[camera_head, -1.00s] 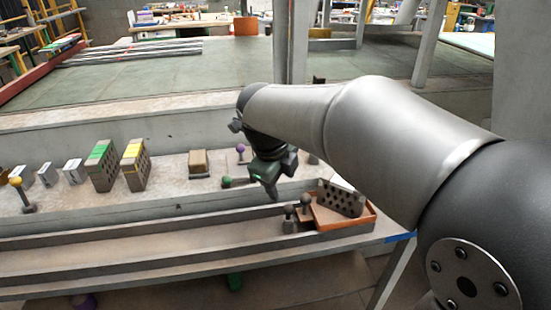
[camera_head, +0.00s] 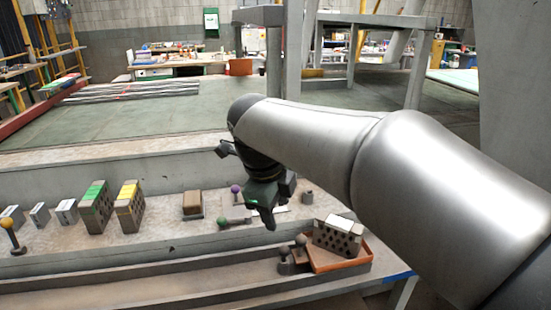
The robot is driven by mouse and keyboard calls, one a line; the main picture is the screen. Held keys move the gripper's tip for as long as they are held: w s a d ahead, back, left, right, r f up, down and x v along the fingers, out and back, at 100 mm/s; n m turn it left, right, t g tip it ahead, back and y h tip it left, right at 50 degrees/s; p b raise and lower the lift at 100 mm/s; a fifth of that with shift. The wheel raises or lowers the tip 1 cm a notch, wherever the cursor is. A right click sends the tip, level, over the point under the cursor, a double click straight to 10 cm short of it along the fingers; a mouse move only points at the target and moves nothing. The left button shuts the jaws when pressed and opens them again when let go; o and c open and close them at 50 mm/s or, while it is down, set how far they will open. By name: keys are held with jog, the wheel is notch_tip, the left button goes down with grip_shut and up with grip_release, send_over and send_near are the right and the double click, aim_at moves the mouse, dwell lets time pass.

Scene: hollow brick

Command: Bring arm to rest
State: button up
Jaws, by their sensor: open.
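My gripper (camera_head: 268,218) hangs at the end of my arm, above the concrete ledge, fingers pointing down. It is open, and no object shows between its fingers. It is left of and behind the orange tray (camera_head: 366,262), which holds a grey hollow brick (camera_head: 338,238) with a light top. The green-ball piece (camera_head: 222,222) lies on the ledge just left of the gripper. My forearm crosses the right half of the view and hides part of the place behind it.
On the ledge (camera_head: 160,226) stand a green-topped brick (camera_head: 95,207), a yellow-topped brick (camera_head: 129,206), a brown block (camera_head: 192,204) and a yellow-ball post (camera_head: 10,232). Small dark pieces (camera_head: 286,262) stand left of the tray.

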jog(key=s+d+f+n+g+y+p, duration=0.1)
jog(key=s+d+f+n+p, duration=0.2)
jog(key=s+d+f+n, duration=0.2)
jog(key=s+d+f+n+g+y+p, duration=0.1)
jog(key=s+d+f+n+p, duration=0.2)
jog(key=s+d+n, duration=0.7)
jog(key=shift+s+f+n+g, duration=0.3)
jog(key=shift+s+f+n, duration=1)
jog(key=shift+n, duration=2.7)
jog(key=shift+s+r, duration=0.25)
jog(key=shift+r, duration=0.1)
